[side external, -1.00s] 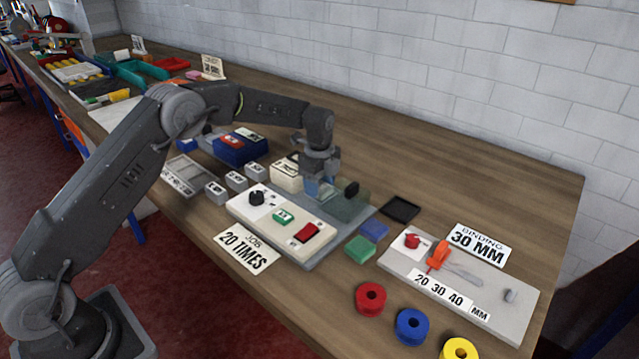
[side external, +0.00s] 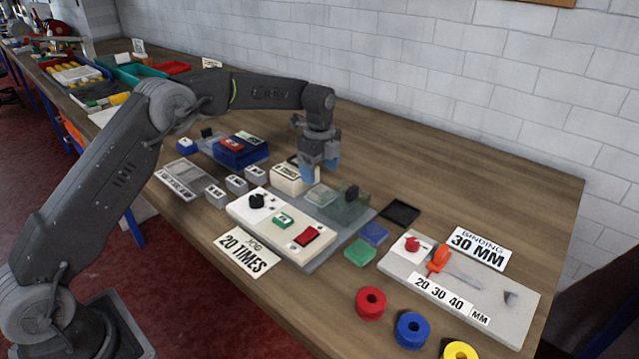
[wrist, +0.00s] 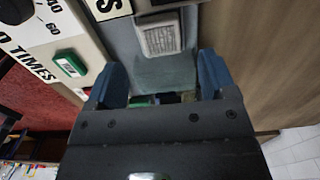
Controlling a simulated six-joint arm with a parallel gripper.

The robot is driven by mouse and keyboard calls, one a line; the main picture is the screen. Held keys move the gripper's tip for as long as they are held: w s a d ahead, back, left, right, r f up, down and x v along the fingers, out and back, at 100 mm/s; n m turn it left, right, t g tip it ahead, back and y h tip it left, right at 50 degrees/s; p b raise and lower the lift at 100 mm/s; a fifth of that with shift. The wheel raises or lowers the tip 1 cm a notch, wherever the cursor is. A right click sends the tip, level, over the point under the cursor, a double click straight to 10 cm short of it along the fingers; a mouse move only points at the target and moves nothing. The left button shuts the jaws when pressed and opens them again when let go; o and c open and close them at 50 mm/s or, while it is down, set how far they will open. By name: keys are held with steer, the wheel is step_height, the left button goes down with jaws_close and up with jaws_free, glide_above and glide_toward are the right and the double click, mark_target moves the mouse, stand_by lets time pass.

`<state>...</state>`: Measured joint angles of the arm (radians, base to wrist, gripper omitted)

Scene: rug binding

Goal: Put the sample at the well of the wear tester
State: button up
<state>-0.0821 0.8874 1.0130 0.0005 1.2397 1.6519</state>
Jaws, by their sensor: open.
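The wear tester has a white control panel (side external: 275,236) with a black knob, a green button and a red switch, on a grey base. A pale grey-green square, which looks like the sample (side external: 320,195), lies on the tester's grey plate behind the panel. It seems to be the pale ribbed square (wrist: 160,37) in the wrist view; the edges of the well under it cannot be made out. My gripper (side external: 318,174) is above and slightly behind the sample, its blue fingers apart and empty. In the wrist view my gripper (wrist: 160,80) also shows open, clear of the square.
A dark block (side external: 351,191) stands on the tester beside the sample. Green (side external: 360,251) and blue (side external: 374,232) pieces and a black tray (side external: 400,212) lie to the right. A cream labelled box (side external: 290,178) is close on the left.

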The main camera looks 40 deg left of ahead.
mark_target(320, 190)
steer(key=s+d+r+n+t, duration=0.15)
steer(key=s+r, duration=0.25)
steer(key=r, duration=0.4)
steer(key=s+r+n, duration=0.3)
steer(key=s+r, duration=0.2)
steer(key=r, duration=0.3)
steer(key=s+d+r+n+t, duration=0.2)
steer(key=s+r+n, duration=0.25)
steer(key=s, duration=0.55)
steer(key=s+f+n+t, duration=0.1)
steer(key=s+f+n, duration=0.2)
steer(key=s, duration=0.6)
steer(key=s+d+f+n+t, duration=0.1)
steer(key=s+f+n, duration=0.2)
steer(key=s+n, duration=0.3)
steer(key=s, duration=0.3)
steer(key=shift+s+d+f, duration=0.15)
steer(key=shift+s+f, duration=0.05)
steer(key=shift+s, duration=0.15)
steer(key=shift+c, duration=0.2)
